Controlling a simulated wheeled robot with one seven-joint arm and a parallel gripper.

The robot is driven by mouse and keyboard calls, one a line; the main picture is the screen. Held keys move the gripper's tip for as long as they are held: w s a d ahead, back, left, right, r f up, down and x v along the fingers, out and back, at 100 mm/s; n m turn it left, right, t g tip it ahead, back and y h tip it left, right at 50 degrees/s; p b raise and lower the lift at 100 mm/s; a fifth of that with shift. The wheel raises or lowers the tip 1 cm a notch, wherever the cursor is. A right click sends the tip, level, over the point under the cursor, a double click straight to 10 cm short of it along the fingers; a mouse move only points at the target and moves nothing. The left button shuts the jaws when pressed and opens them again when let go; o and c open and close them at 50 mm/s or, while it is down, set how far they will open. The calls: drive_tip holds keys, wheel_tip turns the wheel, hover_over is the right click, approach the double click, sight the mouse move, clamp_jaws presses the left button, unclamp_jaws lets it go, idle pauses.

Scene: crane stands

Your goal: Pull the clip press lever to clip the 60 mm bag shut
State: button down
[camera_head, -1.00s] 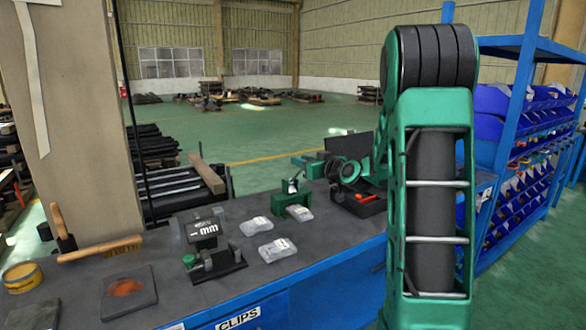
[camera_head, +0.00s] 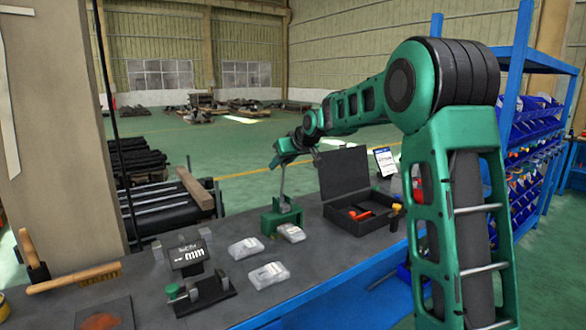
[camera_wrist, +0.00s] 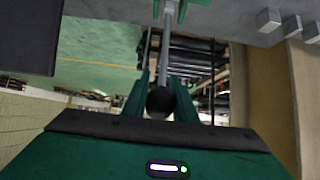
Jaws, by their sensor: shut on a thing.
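The green clip press (camera_head: 281,219) stands on the bench in the head view. Its grey lever (camera_head: 282,180) rises nearly upright from it. My gripper (camera_head: 283,158) is at the lever's top end. In the wrist view my gripper (camera_wrist: 161,88) is shut on the lever, with the black ball knob (camera_wrist: 160,102) between the fingers and the grey rod (camera_wrist: 163,50) running away from it. A clear bag (camera_head: 292,233) lies at the press's front right; I cannot tell whether it sits in the jaws. Two similar bags (camera_head: 246,248) (camera_head: 269,275) lie nearer.
A display reading "mm" (camera_head: 188,256) stands left, behind a fixture with a green knob (camera_head: 175,291). An open black case (camera_head: 345,178) with red and yellow items is right of the press. A brush (camera_head: 75,277) lies far left. Blue shelves stand right.

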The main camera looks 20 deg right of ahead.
drive_tip(key=shift+w+a+f, duration=0.1)
drive_tip(key=shift+w+f, duration=0.1)
drive_tip(key=shift+w, duration=0.1)
drive_tip(key=c, duration=1.5)
unclamp_jaws()
drive_tip(key=shift+w+f, duration=0.1)
drive_tip(key=v, duration=1)
drive_tip(key=shift+s+r, duration=0.3)
